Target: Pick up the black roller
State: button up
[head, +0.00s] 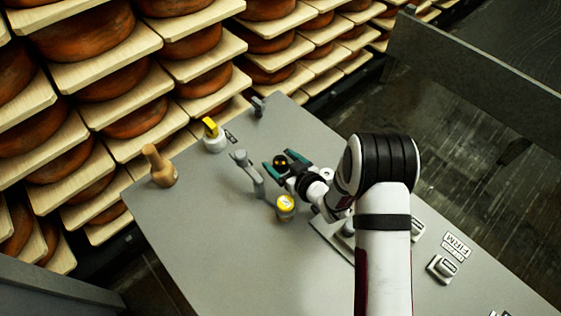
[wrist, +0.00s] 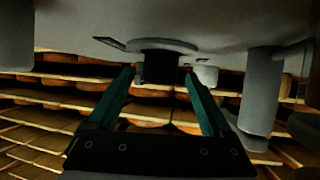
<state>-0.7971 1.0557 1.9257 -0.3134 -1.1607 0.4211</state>
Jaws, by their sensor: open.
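A small dark round piece with a yellow-orange spot on top, apparently the black roller (head: 281,160), is between the fingers of my gripper (head: 280,161) in the head view. In the wrist view, which is upside down, a dark cylinder (wrist: 161,69) with a wide grey disc at the table end is centred between the green fingertips (wrist: 160,76). My gripper is open, with a gap at each side of the cylinder. I cannot tell how far the fingers reach around it. Its lower part is hidden in the head view.
A grey upright tool (head: 250,174) stands close left of my gripper. A yellow-topped jar (head: 286,207) stands just below it. A white-and-yellow piece (head: 213,138), a wooden stamp (head: 159,168) and a small grey piece (head: 258,106) stand farther off. The table's lower left (head: 215,240) is clear.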

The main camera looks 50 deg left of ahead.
jog(key=shift+w+a+f, duration=0.1)
jog(key=shift+a+f, duration=0.1)
jog(key=shift+a, duration=0.25)
grip_shut()
jog(key=shift+r, duration=0.1)
